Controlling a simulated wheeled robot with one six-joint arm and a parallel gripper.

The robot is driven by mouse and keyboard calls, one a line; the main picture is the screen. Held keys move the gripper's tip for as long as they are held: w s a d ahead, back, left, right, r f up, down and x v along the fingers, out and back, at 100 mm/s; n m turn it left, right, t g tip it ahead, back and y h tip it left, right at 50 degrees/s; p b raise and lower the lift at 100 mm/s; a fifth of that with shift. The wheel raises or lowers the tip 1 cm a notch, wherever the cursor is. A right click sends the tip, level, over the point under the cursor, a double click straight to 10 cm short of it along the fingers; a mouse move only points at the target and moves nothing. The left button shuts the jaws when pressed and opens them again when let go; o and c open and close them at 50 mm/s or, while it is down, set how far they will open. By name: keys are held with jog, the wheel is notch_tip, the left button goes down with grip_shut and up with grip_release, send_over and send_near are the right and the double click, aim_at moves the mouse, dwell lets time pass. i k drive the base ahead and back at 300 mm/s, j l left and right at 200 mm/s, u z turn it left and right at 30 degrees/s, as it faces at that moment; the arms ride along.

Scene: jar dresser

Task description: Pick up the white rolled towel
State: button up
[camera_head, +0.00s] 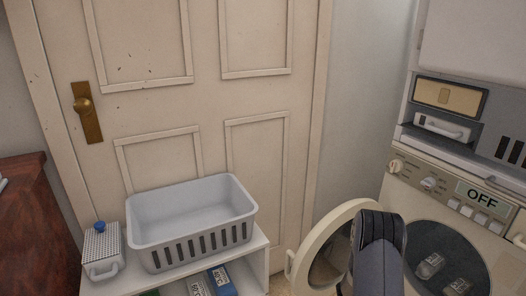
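I cannot make out a white rolled towel with certainty in the head view. A small white object (3,184) is cut off by the left edge, on top of the reddish-brown dresser (28,230); I cannot tell what it is. A dark grey part of my own arm rises at the bottom, right of centre, in front of the open round machine door. My gripper's fingers are not visible.
A light grey basket (190,249) stands on a white shelf unit (256,262) beside a lidded box (104,250) with a blue knob. Labelled packages (221,281) sit below. A closed panelled door (160,110) stands behind. A machine (399,190) with an "OFF" display is at right.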

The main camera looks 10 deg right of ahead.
aim_at(427, 268)
jog(key=l+u, duration=0.25)
jog(key=l, duration=0.65)
jog(key=l+u, duration=0.3)
jog(key=l, duration=0.55)
